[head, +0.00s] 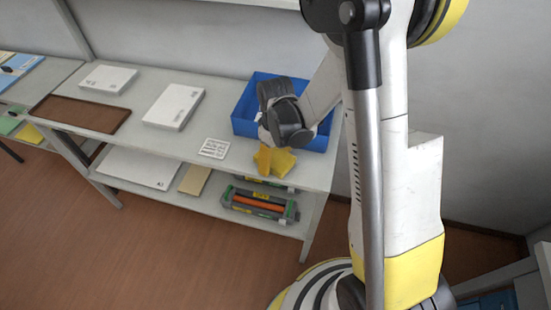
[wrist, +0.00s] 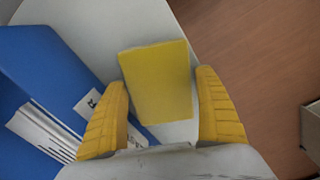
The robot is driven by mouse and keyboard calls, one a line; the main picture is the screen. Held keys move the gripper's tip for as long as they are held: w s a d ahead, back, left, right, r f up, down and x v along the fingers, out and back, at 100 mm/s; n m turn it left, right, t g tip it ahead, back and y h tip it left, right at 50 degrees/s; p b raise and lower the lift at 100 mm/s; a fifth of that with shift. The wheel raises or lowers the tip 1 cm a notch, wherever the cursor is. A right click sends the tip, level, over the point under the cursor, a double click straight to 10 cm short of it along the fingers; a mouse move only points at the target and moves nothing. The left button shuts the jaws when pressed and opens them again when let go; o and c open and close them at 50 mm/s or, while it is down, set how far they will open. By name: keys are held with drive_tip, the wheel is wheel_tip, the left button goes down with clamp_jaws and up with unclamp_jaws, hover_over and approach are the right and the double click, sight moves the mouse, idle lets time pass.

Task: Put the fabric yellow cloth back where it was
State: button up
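The yellow cloth (wrist: 157,83) shows in the wrist view as a flat rectangle over the pale shelf top (wrist: 92,32), near its edge. My gripper (wrist: 160,88) has its two ribbed yellow fingers spread, one on each side of the cloth. The fingers look apart from it, though contact at the right finger is hard to judge. In the head view my gripper (head: 272,161) points down at the front edge of the shelf top, in front of the blue bin (head: 243,108). There I cannot separate the cloth from the yellow fingers.
White boxes (head: 174,105) (head: 108,79), a brown tray (head: 80,114) and a small white card (head: 214,148) lie left of my gripper. Toner cartridges (head: 259,203) sit on the lower shelf. A side table with yellow and green pieces (head: 30,134) stands far left.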

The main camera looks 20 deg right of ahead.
drive_tip(key=shift+r, duration=0.15)
wheel_tip(320, 180, up, 12)
drive_tip(key=p, duration=0.5)
wheel_tip(320, 180, up, 9)
drive_tip(key=m+t, duration=0.2)
drive_tip(key=t, duration=0.1)
hover_over(276, 158)
drive_tip(key=s, duration=0.4)
drive_tip(key=s+r+m+t, duration=0.4)
drive_tip(key=s+r, duration=0.2)
drive_tip(key=s, duration=0.2)
drive_tip(key=shift+r, duration=0.25)
drive_tip(key=shift+s+a, duration=0.1)
drive_tip(key=shift+a, duration=0.1)
